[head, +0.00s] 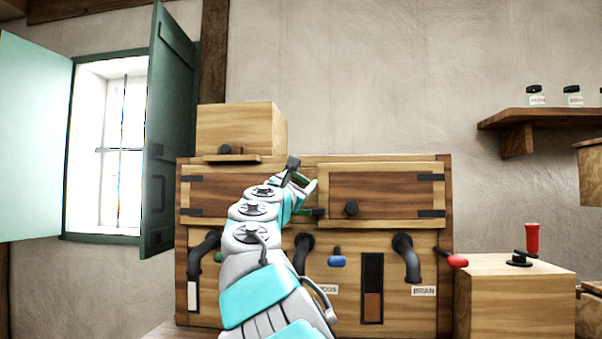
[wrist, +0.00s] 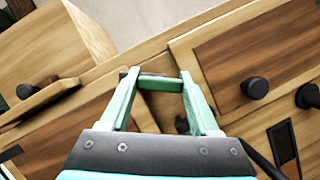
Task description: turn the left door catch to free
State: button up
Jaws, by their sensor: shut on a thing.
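The wooden cabinet (head: 395,165) has a left door (head: 215,188), partly hidden by my arm, and a right door (head: 385,195) with a dark knob (head: 351,209). My gripper (head: 305,184) is at the upper middle of the cabinet, by the post between the doors. Another small dark catch (wrist: 182,124) shows lower, between the fingers.
A wooden box (head: 240,125) stands on the cabinet's left top. Dark bent pipes (head: 408,258) and a blue-handled part (head: 337,260) are on the lower front. A red-handled lever (head: 457,261) sticks out at right, beside a wooden block (head: 515,295). An open shutter (head: 170,130) is at left.

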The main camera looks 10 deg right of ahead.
jog(key=m+g, duration=0.1)
jog(key=m, duration=0.2)
jog(key=m+g+h+p, duration=0.1)
jog(key=m, duration=0.1)
jog(key=shift+m, duration=0.4)
jog(key=shift+m+g+h, duration=0.3)
jog(key=shift+m+g, duration=0.5)
jog(key=shift+m, duration=1.1)
jog(key=o, duration=1.4)
jog(key=shift+c, duration=0.2)
